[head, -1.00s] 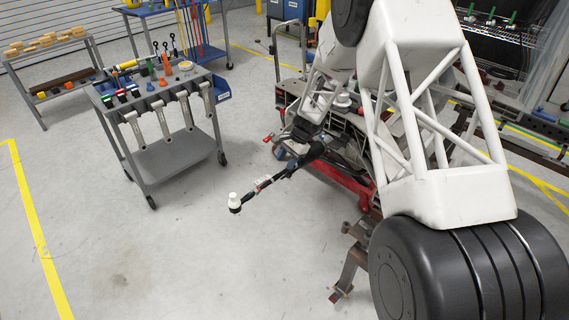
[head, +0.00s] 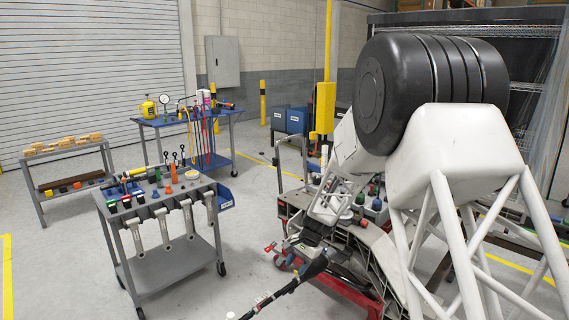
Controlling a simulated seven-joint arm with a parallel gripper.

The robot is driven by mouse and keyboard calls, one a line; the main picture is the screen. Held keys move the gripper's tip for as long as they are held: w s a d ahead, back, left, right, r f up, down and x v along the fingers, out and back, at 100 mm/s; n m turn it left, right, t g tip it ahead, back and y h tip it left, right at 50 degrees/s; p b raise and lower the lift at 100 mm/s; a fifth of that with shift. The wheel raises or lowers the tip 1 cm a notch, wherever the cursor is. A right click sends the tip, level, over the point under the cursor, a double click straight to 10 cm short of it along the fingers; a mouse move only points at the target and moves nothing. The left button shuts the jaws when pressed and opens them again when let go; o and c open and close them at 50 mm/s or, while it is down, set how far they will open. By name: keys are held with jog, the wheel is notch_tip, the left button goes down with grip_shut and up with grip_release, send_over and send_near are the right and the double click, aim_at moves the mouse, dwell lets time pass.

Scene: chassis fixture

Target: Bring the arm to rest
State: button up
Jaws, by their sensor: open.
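My white arm with large black joints (head: 430,90) fills the right side of the head view. Its forearm reaches down and left over the chassis. My gripper (head: 303,248) is small and dark at the forearm's end, beside the chassis's left end. It is open; its fingertips are hard to make out, and I see nothing held in it. The chassis (head: 378,262) is dark and grey, and my arm covers much of it. A black rod with a red-and-white band (head: 280,293) sticks out from the chassis's near left side, just below my gripper.
A red base (head: 345,292) is under the chassis. A grey tool cart (head: 165,268) stands to the left with clear floor between. A blue table (head: 160,121), a wooden-block rack (head: 75,153) and a yellow post (head: 325,108) stand farther back.

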jog(key=s+d+r+n+t+h, duration=0.15)
jog(key=s+d+r, duration=0.25)
jog(key=s+r, duration=0.6)
jog(key=s+d+r+n+t+h, duration=0.15)
jog(key=s+d+r, duration=0.25)
jog(key=s+r, duration=0.5)
jog(key=s+d+r+n, duration=0.1)
jog(key=s+d, duration=0.1)
jog(key=s, duration=0.6)
jog(key=s+d+r+n+t+h, duration=0.1)
jog(key=s+d+r, duration=0.1)
jog(key=s, duration=0.7)
jog(key=s+d+r+n, duration=0.2)
jog(key=s, duration=0.6)
jog(key=shift+s+d+r+h, duration=0.2)
jog(key=shift+s+d+h, duration=0.05)
jog(key=shift+s+h, duration=0.15)
